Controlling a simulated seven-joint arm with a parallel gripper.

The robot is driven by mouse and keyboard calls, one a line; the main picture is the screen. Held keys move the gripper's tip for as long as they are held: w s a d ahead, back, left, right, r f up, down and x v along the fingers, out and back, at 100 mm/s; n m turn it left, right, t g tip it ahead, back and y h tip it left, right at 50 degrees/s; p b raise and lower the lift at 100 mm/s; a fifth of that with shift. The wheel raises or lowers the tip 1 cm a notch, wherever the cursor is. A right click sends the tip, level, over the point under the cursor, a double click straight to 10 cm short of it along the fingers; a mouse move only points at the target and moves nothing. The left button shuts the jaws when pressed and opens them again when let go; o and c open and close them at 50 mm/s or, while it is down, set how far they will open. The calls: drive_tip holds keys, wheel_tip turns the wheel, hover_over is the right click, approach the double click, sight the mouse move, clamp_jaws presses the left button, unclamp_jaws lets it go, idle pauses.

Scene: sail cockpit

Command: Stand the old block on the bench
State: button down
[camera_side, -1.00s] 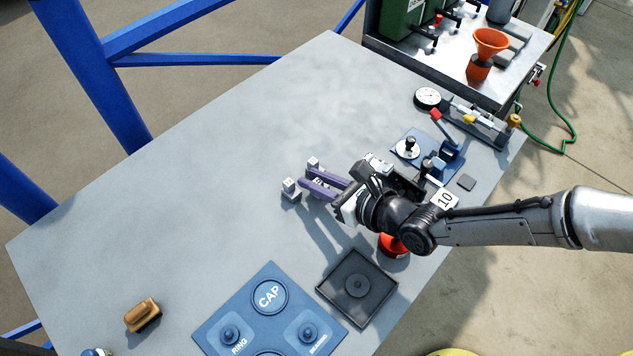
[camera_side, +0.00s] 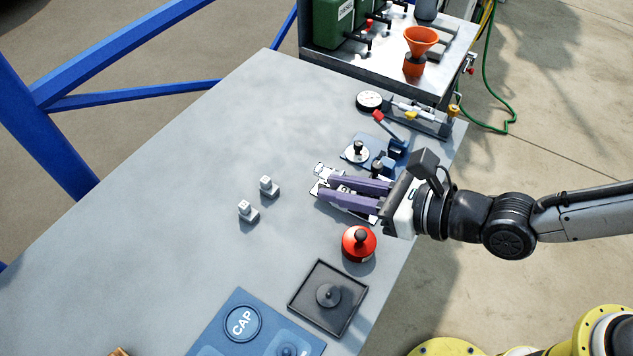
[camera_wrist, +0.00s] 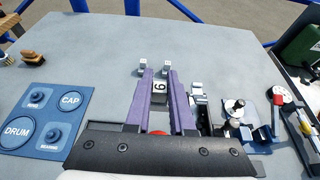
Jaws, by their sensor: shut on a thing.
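My gripper (camera_side: 327,187), with two long purple fingers, is over the right part of the grey bench (camera_side: 190,180). In the wrist view my gripper (camera_wrist: 159,72) is shut on a small pale block (camera_wrist: 159,88) marked with a 6 or a 9. In the side view the fingers largely hide the block. Two small grey stepped pieces (camera_side: 267,186) stand on the bench left of my gripper, apart from it. They show beyond the fingertips in the wrist view (camera_wrist: 168,67). I cannot tell the block's exact height above the bench.
A red round knobbed piece (camera_side: 359,244) is close below my gripper. A black tray (camera_side: 310,309) and blue labelled board (camera_side: 213,345) lie nearer. A blue fixture (camera_side: 397,148), dial gauge (camera_side: 369,100) and orange funnel (camera_side: 421,42) are behind. The left-middle bench is clear.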

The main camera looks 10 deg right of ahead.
drive_tip(key=shift+s+d+r, duration=0.25)
drive_tip(key=shift+d+r, duration=0.05)
drive_tip(key=shift+d, duration=0.05)
drive_tip(key=w+d+r+m+t+h, duration=0.3)
drive_tip(key=w+r+m+h, duration=0.1)
drive_tip(key=w+r, duration=0.25)
drive_tip(key=m+t+h, duration=0.1)
drive_tip(key=m+h, duration=0.4)
drive_tip(key=h, duration=0.1)
hover_over(285, 165)
drive_tip(key=f, duration=1.5)
drive_tip(key=shift+s+d+f, duration=0.15)
drive_tip(key=shift+d+f, duration=0.05)
drive_tip(key=shift+f, duration=0.3)
drive_tip(key=shift+w+a+f, duration=0.1)
drive_tip(key=shift+f, duration=0.7)
drive_tip(key=shift+w+a+f, duration=0.1)
drive_tip(key=shift+f, duration=0.7)
drive_tip(key=shift+f, duration=0.2)
